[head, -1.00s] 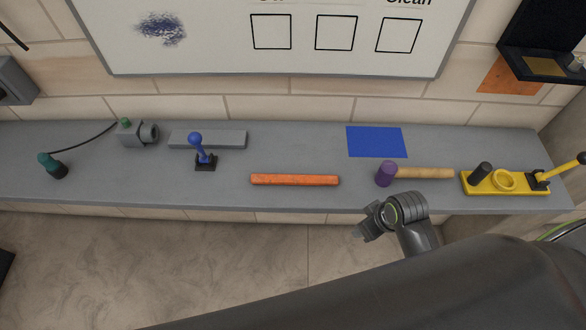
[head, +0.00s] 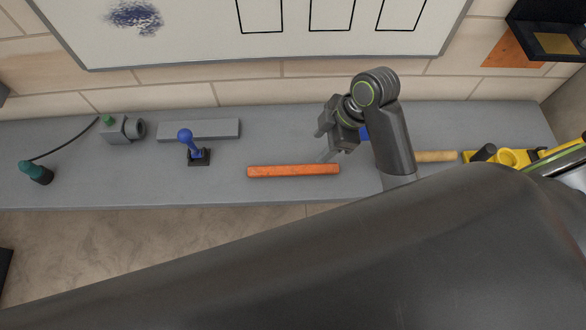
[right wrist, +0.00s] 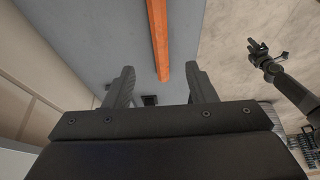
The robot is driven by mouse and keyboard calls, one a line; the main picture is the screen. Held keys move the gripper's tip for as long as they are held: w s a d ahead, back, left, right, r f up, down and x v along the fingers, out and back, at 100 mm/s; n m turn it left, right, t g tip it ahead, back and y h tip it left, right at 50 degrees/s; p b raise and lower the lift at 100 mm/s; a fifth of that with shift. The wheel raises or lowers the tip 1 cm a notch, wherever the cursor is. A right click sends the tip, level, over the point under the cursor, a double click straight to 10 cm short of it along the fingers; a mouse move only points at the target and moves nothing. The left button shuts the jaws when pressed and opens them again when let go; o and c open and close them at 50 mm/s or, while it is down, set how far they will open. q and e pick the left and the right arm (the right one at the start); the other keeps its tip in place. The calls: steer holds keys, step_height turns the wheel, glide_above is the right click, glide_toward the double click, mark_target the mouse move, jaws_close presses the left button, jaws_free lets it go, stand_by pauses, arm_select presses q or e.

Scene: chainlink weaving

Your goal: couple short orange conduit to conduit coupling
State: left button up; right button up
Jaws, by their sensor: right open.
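The short orange conduit (head: 293,170) lies flat on the grey bench, lengthwise left to right. A grey block with a round grey collar and a green knob, which looks like the conduit coupling (head: 118,130), stands at the bench's left. My right gripper (head: 322,145) is open and empty above the bench, near the conduit's right end. In the right wrist view, the conduit (right wrist: 158,38) runs between and beyond the open fingers (right wrist: 160,82), apart from them. What looks like my left gripper (right wrist: 262,52) shows at the right of that view; its jaws are too small to judge.
A blue-knobbed lever (head: 190,143) stands between coupling and conduit, with a grey bar (head: 198,130) behind it. A teal-topped object (head: 36,172) with a cable is far left. A wooden handle (head: 436,156) and yellow fixture (head: 507,159) are right, partly hidden by my arm.

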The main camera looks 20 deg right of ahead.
mark_target(295, 167)
steer(key=x, duration=0.3)
steer(key=shift+a+f+p, duration=0.25)
steer(key=shift+a+p, duration=0.05)
steer(key=shift+p, duration=0.1)
steer(key=x, duration=0.3)
steer(key=shift+w+a+f+p, duration=0.1)
steer(key=shift+w+f+p, duration=0.15)
steer(key=shift+f+p, duration=0.15)
steer(key=shift+a+f, duration=0.1)
steer(key=shift+f, duration=0.25)
steer(key=shift+a+f, duration=0.2)
steer(key=p+x, duration=0.1)
steer(key=x, duration=0.1)
steer(key=p+x, duration=0.1)
steer(key=x, duration=0.1)
steer(key=shift+a+r, duration=0.15)
steer(key=shift+a, duration=0.1)
arm_select(q)
steer(key=r, duration=0.2)
steer(key=shift+w+a+r, duration=0.2)
steer(key=shift+r, duration=0.1)
arm_select(e)
steer(key=shift+w+f, duration=0.1)
steer(key=shift+f, duration=0.2)
jaws_close()
